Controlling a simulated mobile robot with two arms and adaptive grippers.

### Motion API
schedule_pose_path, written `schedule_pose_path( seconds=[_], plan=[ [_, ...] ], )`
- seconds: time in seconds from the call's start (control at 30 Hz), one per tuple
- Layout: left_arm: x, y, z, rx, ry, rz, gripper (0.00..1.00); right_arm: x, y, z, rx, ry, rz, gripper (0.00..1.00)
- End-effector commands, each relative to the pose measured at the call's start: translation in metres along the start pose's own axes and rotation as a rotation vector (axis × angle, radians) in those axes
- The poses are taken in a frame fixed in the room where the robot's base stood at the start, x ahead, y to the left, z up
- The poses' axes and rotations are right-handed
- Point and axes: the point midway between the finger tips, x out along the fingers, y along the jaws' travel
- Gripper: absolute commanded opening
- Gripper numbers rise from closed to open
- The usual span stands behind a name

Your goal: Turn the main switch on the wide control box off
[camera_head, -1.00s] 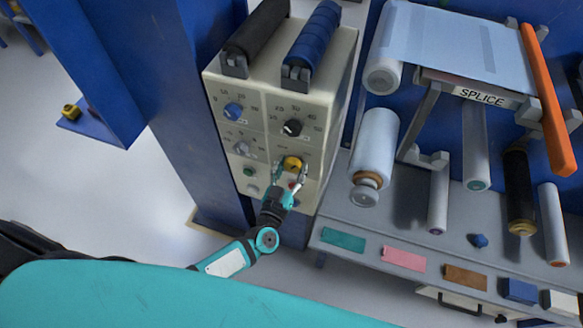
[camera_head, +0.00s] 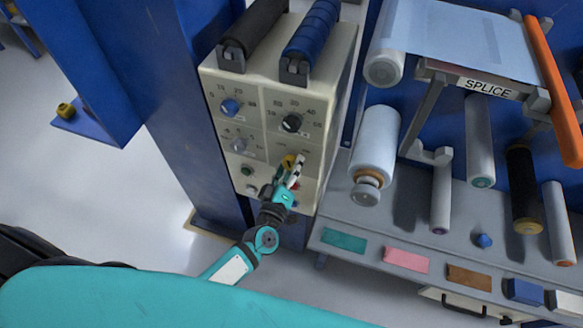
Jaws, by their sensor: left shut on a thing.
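The wide control box (camera_head: 254,130) is cream-coloured and mounted on a blue column. A red spot shows beside the fingers. My right gripper is not in view.
Black (camera_head: 255,30) and blue (camera_head: 312,35) rollers lie on top of the box. A grey shelf (camera_head: 400,225) with several rollers and coloured samples stands to the right, under the SPLICE plate (camera_head: 487,87). Open floor (camera_head: 120,190) lies to the left.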

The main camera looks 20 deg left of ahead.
Motion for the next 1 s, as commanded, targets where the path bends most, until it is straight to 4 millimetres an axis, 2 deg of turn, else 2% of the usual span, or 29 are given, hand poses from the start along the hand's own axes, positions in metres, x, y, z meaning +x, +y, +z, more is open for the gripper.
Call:
schedule_pose_path(
  seconds=[0.43,1.0],
  plan=[
    [-0.001,0.000,0.001,-0.285,0.000,-0.002,0.15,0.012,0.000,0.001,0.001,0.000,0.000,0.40],
    [-0.001,0.001,0.000,-0.355,-0.001,-0.003,0.15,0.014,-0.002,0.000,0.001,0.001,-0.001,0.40]
  ],
)
